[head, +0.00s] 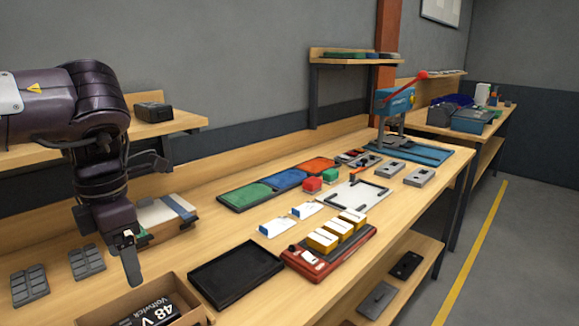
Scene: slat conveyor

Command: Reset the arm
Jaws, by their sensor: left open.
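My left arm comes in from the left, and my left gripper (130,258) hangs pointing down over the near left part of the wooden workbench (205,250). It is open, with nothing seen between its fingers. It is above and behind the cardboard box (190,310) and in front of a box with a blue strap (165,215). My right gripper is not in view.
A black tray (237,272) and a red base with yellow-and-white blocks (335,238) lie right of the gripper. Grey moulded pieces (86,262) lie left. Coloured mats (283,180), a white plate (352,195) and a blue press with a red lever (392,102) stand farther back.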

